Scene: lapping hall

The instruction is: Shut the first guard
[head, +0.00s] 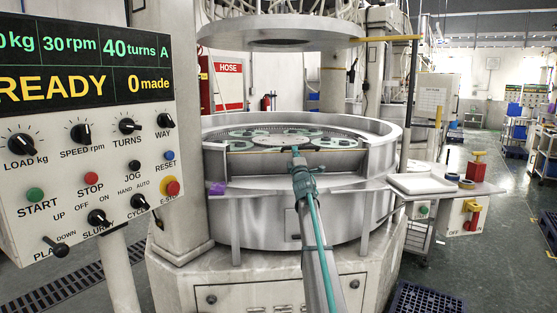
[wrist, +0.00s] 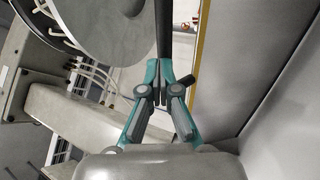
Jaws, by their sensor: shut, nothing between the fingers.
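The lapping machine's round metal basin (head: 385,140) has a lower gap at its front. A grey front panel (head: 340,162) with a thin yellow top edge spans this gap; it looks like a guard, but I cannot tell if it is the first one. My gripper (head: 295,153) is shut and empty, at the panel's upper edge in the head view; I cannot tell if it touches. In the wrist view my gripper (wrist: 160,88) shows with its fingers together, beside a yellow-edged strip (wrist: 200,35) and a large grey metal surface (wrist: 232,65).
The round upper plate (head: 290,44) hangs above the basin. A control panel (head: 95,160) stands at left, its screen reading READY and 0 made. A side shelf (head: 455,195) at right holds a white tray (head: 421,184) and a red-and-yellow item (head: 477,168). The aisle at right is open.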

